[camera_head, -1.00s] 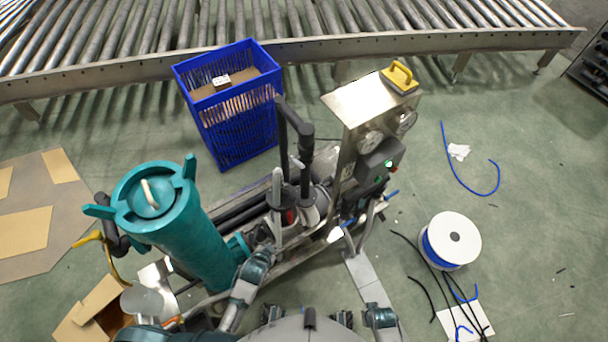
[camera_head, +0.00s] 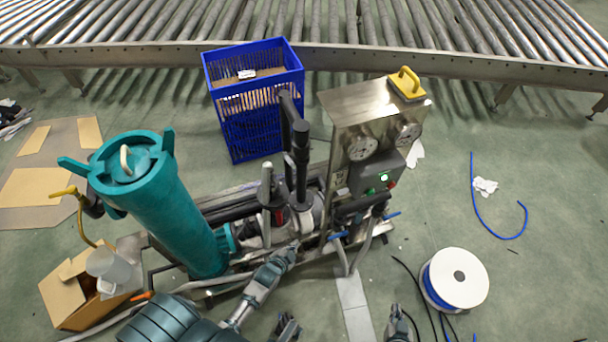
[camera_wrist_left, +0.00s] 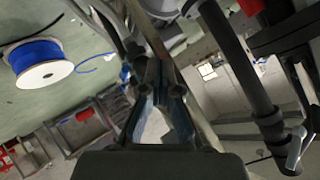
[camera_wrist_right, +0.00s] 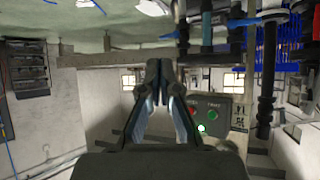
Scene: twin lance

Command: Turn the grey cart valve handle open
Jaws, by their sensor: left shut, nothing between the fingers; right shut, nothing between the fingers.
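The grey valve handle (camera_head: 266,188) is a pale upright lever on the cart, between the teal canister (camera_head: 165,205) and the black pipe (camera_head: 300,160). My left arm reaches in from the lower left. My left gripper (camera_head: 288,254) is low in front of the handle's base and looks apart from it. In the left wrist view its fingers (camera_wrist_left: 160,85) are shut and empty; the black pipe (camera_wrist_left: 245,75) is to their right. My right gripper (camera_head: 398,318) is low in front of the cart. In the right wrist view its fingers (camera_wrist_right: 165,85) are shut and empty.
The steel panel (camera_head: 365,110) with gauges and a control box (camera_head: 378,180) stands right of the handle. A blue basket (camera_head: 255,100) and roller conveyor are behind. A white reel (camera_head: 458,278) and loose cables lie right. An open carton (camera_head: 75,290) is at lower left.

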